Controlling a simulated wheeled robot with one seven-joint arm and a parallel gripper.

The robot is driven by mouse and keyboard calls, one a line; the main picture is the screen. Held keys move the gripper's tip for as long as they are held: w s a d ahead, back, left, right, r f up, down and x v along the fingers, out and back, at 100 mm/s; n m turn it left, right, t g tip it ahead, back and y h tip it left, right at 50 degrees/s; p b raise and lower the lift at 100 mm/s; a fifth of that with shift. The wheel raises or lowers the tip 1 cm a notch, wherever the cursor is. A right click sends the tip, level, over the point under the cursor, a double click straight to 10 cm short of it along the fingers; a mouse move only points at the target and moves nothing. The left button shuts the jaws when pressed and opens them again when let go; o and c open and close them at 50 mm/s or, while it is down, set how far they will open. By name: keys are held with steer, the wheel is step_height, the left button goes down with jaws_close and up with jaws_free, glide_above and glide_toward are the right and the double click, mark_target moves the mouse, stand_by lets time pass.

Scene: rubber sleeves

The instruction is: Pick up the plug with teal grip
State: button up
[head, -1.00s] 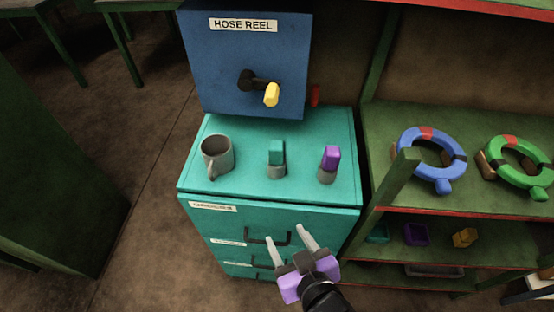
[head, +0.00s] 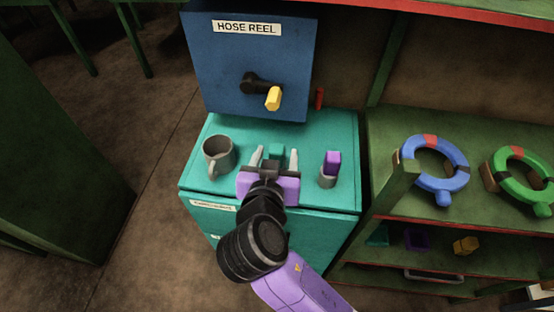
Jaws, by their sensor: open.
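The plug with teal grip (head: 276,152) stands on the teal cabinet top (head: 230,127), between the grey mug and the plug with purple grip. Only the upper part of its teal grip shows; my gripper hides its grey lower part. My gripper (head: 275,157) is open, with one pale finger to the left and one to the right of the teal grip in the head view. I cannot tell whether either finger touches it or how far the fingers reach around it.
A plug with purple grip (head: 332,162) stands close to the right of my gripper. A grey mug (head: 218,155) stands to the left. The blue hose reel box (head: 225,75) with a yellow-handled crank (head: 273,98) rises behind. Green shelves with ring buoys (head: 435,185) are at right.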

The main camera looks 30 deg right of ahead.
mark_target(278, 145)
steer(key=shift+p+x, duration=0.65)
steer(key=shift+x, duration=2.05)
steer(key=shift+a, duration=0.1)
jaws_close()
